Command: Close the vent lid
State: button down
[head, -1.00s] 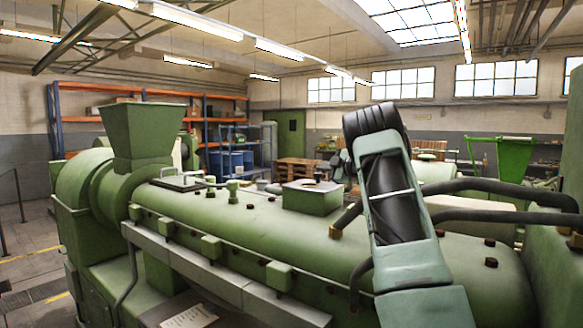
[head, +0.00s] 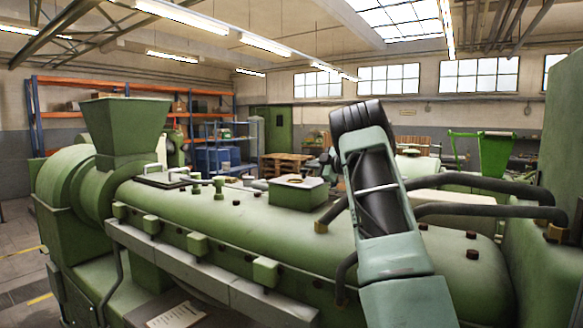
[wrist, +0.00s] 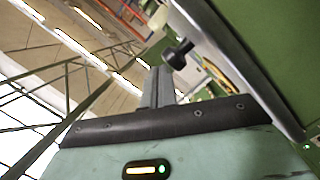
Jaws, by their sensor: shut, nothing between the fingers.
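A green box-shaped vent housing (head: 297,192) with a pale top stands on the extruder barrel in the head view. Which part is the vent lid is not certain. In the wrist view a green panel with a grey edge (wrist: 262,85) fills the right side. A black knob (wrist: 179,55) shows beside the fingertips; whether they touch cannot be told. My gripper (wrist: 159,86) is shut and empty, its fingers together. In the head view my forearm mostly hides it.
The long green extruder barrel (head: 230,215) runs across the front, with a hopper (head: 124,125) at the left. Dark hoses (head: 480,185) curve close to my arm on the right. A flat dark-rimmed plate (head: 165,181) lies on the barrel near the hopper.

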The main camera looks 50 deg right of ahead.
jog(key=s+a+r+b, duration=0.1)
jog(key=s+b, duration=0.6)
jog(key=s, duration=0.9)
jog(key=shift+s+a+r, duration=0.25)
jog(key=shift+r, duration=0.3)
jog(key=shift+s, duration=0.1)
